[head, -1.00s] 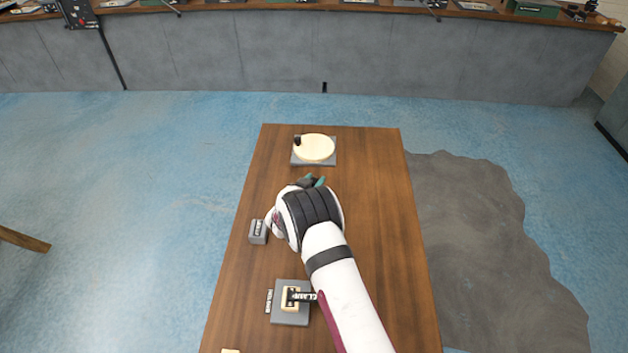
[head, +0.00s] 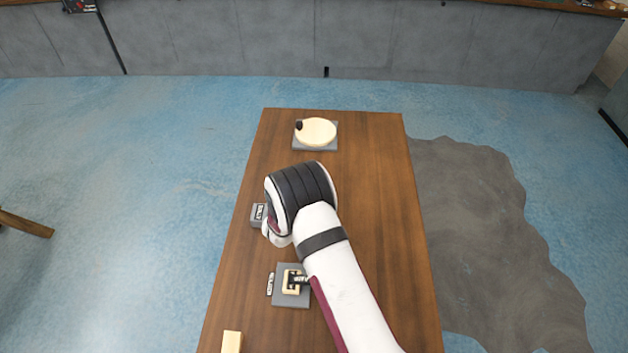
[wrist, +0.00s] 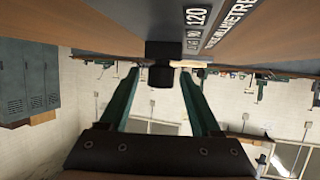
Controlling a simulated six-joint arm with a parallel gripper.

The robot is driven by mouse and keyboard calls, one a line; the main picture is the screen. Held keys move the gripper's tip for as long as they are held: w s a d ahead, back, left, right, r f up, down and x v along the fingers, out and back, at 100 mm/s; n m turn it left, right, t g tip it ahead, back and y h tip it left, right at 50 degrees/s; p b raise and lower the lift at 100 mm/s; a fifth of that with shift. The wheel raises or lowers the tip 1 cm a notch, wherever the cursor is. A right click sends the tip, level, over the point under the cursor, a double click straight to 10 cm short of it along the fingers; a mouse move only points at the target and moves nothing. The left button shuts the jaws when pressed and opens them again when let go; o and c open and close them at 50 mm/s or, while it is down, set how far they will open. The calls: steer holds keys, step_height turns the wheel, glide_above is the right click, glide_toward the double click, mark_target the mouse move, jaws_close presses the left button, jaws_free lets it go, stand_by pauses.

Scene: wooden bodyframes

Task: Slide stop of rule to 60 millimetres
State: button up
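In the wrist view a black block (wrist: 160,77) shows between the two green fingers of my gripper (wrist: 160,73). It looks like the stop, at the end of a grey strip (wrist: 170,18). Dark labels beside the strip read "120" (wrist: 196,16) and part of "millimetre" (wrist: 232,22). The fingers are apart, one on each side of the block, with gaps visible; I cannot tell whether they touch it. In the head view my wrist hides the fingers. A small grey labelled block (head: 257,218) shows partly beside it.
The wooden table (head: 370,180) is clear on its right side. At the far end a cream disc (head: 318,132) with a black knob sits on a grey plate. Nearer, a grey plate (head: 290,302) carries a cream piece and a black clamp. A cream block (head: 232,342) lies at front left.

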steer(key=v, duration=1.5)
steer(key=shift+s+r, duration=0.25)
steer(key=shift+s, duration=0.05)
steer(key=s+d+r+m+g+y, duration=0.1)
steer(key=s+d+r+g+y, duration=0.1)
steer(key=s+r+g+y, duration=0.6)
steer(key=s+d+r+g+h, duration=0.1)
steer(key=s+d+r+g, duration=0.1)
steer(key=s+d, duration=0.4)
steer(key=s+d+r+m+g+h, duration=0.1)
steer(key=s+d+r+g, duration=0.2)
steer(key=s, duration=1.2)
steer(key=d, duration=0.3)
steer(key=shift+r+m+h, duration=0.2)
steer(key=shift+m+h, duration=0.1)
steer(key=shift+d, duration=0.15)
steer(key=shift+c, duration=0.3)
